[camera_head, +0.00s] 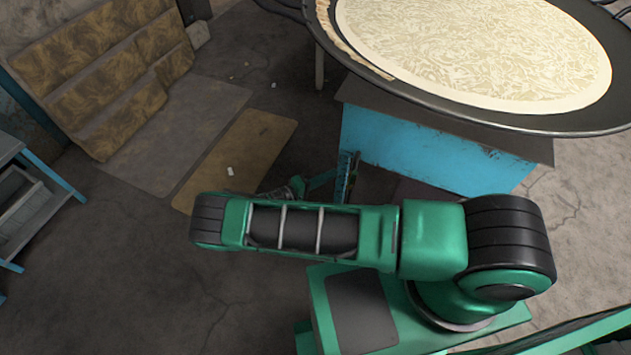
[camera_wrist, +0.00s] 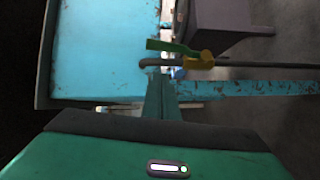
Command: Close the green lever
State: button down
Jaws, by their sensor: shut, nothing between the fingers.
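The green lever (camera_wrist: 172,47) sits on a yellow valve body (camera_wrist: 202,60) in the wrist view. The valve is on a dark grey pipe (camera_wrist: 262,65) that runs across the picture. The lever points left from the valve and lies roughly along the pipe, slightly tilted. My gripper (camera_wrist: 159,76) is shut and empty. Its fingertips appear just below the lever and the pipe's bent left end; I cannot tell whether they touch. In the head view I cannot make out the lever, and my arm covers much of the middle.
A blue stand (camera_head: 430,155) with a wide round pan (camera_head: 470,110) of pale contents is at the upper right. Its blue panel (camera_wrist: 105,50) fills the wrist view's left. Brown boards (camera_head: 105,75) lean at the back left. A blue-framed shelf (camera_head: 30,200) is at left. Open floor lies between.

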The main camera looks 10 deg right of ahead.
aim_at(352, 180)
jog(key=d, duration=0.1)
jog(key=s+d, duration=0.1)
jog(key=d, duration=0.2)
jog(key=shift+s+f, duration=0.3)
jog(key=shift+a, duration=0.15)
